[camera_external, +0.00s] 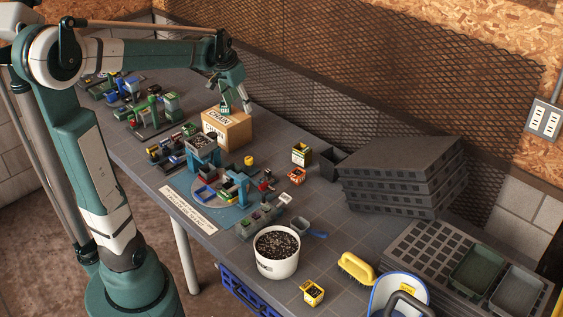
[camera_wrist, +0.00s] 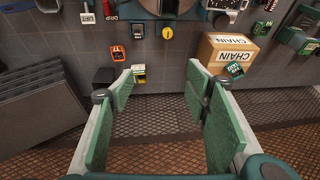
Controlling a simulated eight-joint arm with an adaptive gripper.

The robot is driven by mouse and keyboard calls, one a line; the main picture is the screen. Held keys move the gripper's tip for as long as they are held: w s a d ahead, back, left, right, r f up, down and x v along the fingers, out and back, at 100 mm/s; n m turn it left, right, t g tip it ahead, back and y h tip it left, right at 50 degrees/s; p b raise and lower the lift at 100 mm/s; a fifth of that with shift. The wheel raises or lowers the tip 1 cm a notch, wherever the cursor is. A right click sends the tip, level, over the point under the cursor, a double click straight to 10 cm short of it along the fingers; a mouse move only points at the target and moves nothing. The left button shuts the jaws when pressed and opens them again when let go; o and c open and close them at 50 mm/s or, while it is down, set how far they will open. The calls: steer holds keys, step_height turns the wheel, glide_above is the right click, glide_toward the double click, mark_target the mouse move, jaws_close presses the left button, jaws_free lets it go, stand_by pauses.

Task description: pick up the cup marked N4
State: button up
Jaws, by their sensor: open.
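I cannot read the N4 mark on any cup. An orange container (camera_external: 297,175) sits nearer the table's front, also in the wrist view (camera_wrist: 118,53). Another yellow container (camera_external: 312,293) stands at the front, by the white bucket. My gripper (camera_external: 236,106) hangs beside and above the cardboard box marked CHAIN. Its green-padded fingers (camera_wrist: 160,75) are wide apart with nothing between them.
The CHAIN box (camera_external: 232,132) shows at right in the wrist view (camera_wrist: 229,51), with a green labelled item (camera_wrist: 235,69) at it. Dark trays (camera_external: 400,175) are stacked right. A white bucket (camera_external: 277,254), yellow brush (camera_external: 356,268) and blue-mat machinery (camera_external: 222,192) crowd the front.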

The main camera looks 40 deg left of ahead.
steer(key=w+a+f+g, duration=0.1)
steer(key=w+a+f, duration=0.15)
steer(key=a, duration=0.35)
steer(key=w+a+f, duration=0.1)
steer(key=w+a, duration=0.3)
steer(key=a, duration=0.3)
steer(key=g+h, duration=0.1)
steer(key=g, duration=0.2)
glide_toward(188, 131)
steer(key=w+a+f, duration=0.1)
steer(key=w+a, duration=0.1)
steer(key=shift+s+a+p, duration=0.2)
steer(key=shift+p, duration=0.1)
steer(key=shift+f, duration=0.15)
steer(key=shift+f, duration=1.2)
steer(key=shift+f, duration=0.1)
